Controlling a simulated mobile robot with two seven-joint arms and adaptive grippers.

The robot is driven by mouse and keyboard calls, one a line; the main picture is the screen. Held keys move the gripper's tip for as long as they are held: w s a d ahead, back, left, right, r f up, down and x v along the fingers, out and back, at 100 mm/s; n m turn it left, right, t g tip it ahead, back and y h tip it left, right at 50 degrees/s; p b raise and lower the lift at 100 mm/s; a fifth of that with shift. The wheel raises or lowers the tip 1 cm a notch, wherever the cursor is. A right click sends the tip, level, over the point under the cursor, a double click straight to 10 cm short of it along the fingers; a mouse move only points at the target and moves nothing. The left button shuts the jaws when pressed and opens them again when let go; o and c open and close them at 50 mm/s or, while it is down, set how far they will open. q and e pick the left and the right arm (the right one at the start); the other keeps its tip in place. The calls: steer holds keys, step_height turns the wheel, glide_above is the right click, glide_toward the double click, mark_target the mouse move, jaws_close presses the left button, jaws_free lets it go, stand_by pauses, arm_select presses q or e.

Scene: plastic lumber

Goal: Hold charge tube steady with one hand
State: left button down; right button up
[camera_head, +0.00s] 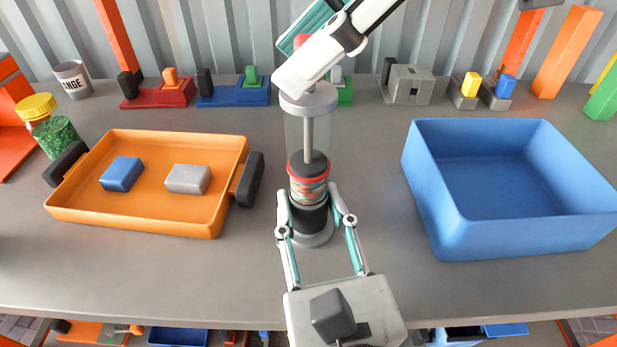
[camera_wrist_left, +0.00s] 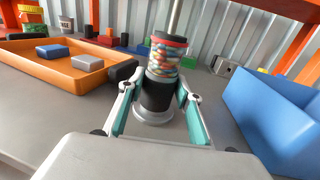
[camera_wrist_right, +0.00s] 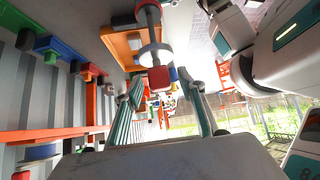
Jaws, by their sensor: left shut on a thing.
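The charge tube (camera_head: 308,190) stands upright on the bench, clear above, with multicoloured pellets, a red ring and a black lower part. It also shows in the left wrist view (camera_wrist_left: 160,92). My left gripper (camera_head: 313,218) is shut around the black lower part, one finger on each side. A grey rod (camera_head: 309,135) rises from the tube through a grey disc. My right gripper (camera_head: 290,62) is at the rod's top. In the right wrist view a red knob (camera_wrist_right: 158,78) lies between its spread fingers, with gaps on both sides. The head view mostly hides this knob behind the gripper.
An orange tray (camera_head: 150,212) with a blue block (camera_head: 121,174) and a grey block (camera_head: 188,179) is on the left. A blue bin (camera_head: 505,225) is on the right. Coloured fixtures (camera_head: 235,94) line the back by the corrugated wall. Bench beside the tube is clear.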

steer(key=shift+r, duration=3.55)
arm_select(q)
steer(key=c, duration=1.3)
jaws_free()
